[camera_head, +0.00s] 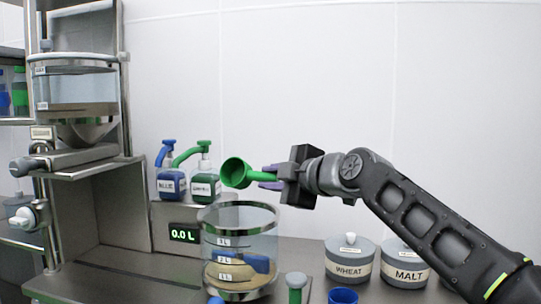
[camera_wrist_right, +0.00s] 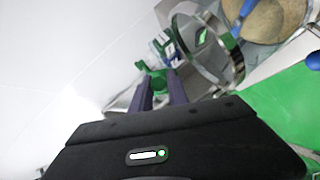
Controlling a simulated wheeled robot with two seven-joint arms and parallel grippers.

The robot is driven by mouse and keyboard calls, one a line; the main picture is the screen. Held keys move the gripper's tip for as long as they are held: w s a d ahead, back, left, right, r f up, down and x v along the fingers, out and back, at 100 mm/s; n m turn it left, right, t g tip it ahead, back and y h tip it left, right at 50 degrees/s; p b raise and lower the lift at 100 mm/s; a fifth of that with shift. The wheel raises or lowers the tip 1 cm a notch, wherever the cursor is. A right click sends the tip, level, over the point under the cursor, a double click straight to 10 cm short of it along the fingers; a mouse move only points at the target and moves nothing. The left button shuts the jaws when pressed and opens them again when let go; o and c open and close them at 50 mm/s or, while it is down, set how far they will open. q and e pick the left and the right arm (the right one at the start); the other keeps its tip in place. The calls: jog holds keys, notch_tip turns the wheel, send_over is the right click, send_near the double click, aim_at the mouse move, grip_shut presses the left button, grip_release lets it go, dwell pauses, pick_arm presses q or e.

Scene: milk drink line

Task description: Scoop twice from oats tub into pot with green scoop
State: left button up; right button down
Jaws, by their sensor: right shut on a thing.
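My right gripper (camera_head: 268,178) is shut on the handle of the green scoop (camera_head: 236,173). The scoop is held in the air above the clear pot (camera_head: 240,222), with its mouth turned toward the left and the camera; I see only green inside it. In the right wrist view the scoop (camera_wrist_right: 154,82) is between the fingertips (camera_wrist_right: 162,92). The pot has litre marks, and something tan shows low in or through its glass. A round tan-filled container (camera_wrist_right: 274,18) with a blue piece shows in the wrist view; its label is not visible. My left gripper is out of view.
Lidded tubs marked WHEAT (camera_head: 349,271) and MALT (camera_head: 405,275) stand at right. Blue (camera_head: 171,184) and green (camera_head: 204,186) pump bottles stand behind the pot. A steel dispenser (camera_head: 82,150) stands at left. A blue cup (camera_head: 343,296) is at the front edge.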

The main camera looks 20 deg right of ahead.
jog(key=r+m+g+y+p, duration=0.1)
jog(key=m+p, duration=0.1)
jog(key=p, duration=0.3)
jog(key=r+m+g+y+p, duration=0.1)
jog(key=r+m+g+p, duration=0.1)
jog(key=p, duration=0.4)
jog(key=r+m+g+y+p, duration=0.1)
jog(key=m+g+p, duration=0.1)
jog(key=p, duration=0.3)
jog(key=shift+w+d+r+m+p, duration=0.3)
jog(key=shift+w+r+m, duration=0.05)
jog(key=shift+m, duration=0.35)
jog(key=shift+m+g+y+p, duration=0.3)
jog(key=shift+p, duration=0.2)
jog(key=shift+d+f, duration=0.1)
jog(key=shift+f, duration=0.05)
